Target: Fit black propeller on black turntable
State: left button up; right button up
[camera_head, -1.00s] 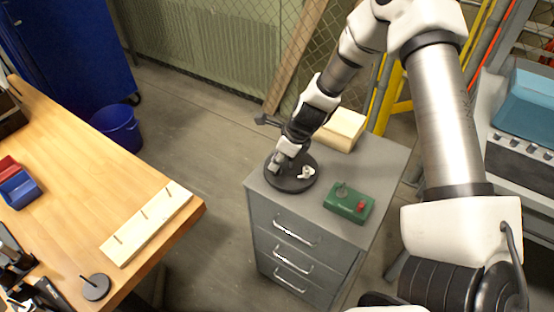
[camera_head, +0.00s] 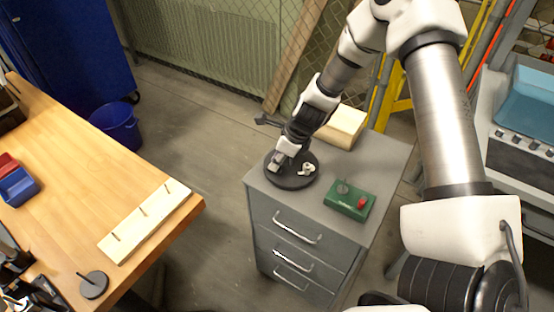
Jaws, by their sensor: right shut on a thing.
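The black turntable (camera_head: 291,182) is a round black disc on top of the grey drawer cabinet. My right gripper (camera_head: 280,161) points down over its left part and is shut, low at the disc. The black propeller cannot be made out clearly; the gripper and the dark disc hide what is between the fingers. A small white piece (camera_head: 307,169) shows on the right part of the turntable, beside the gripper. Parts of my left gripper (camera_head: 18,298) show at the lower left edge, cut off, and its jaws cannot be read.
A green box with a red button (camera_head: 349,201) and a pale block (camera_head: 343,128) stand on the cabinet (camera_head: 262,208).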

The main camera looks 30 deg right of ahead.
jog(key=shift+f, duration=0.3)
jog(key=o, duration=0.8)
jog(key=shift+o, duration=0.2)
notch_tip(320, 180, up, 10)
jog(key=shift+f, duration=0.2)
notch_tip(320, 180, up, 4)
jog(key=p, duration=0.5)
jog(key=shift+r+p, duration=0.2)
jog(key=shift+p, duration=0.1)
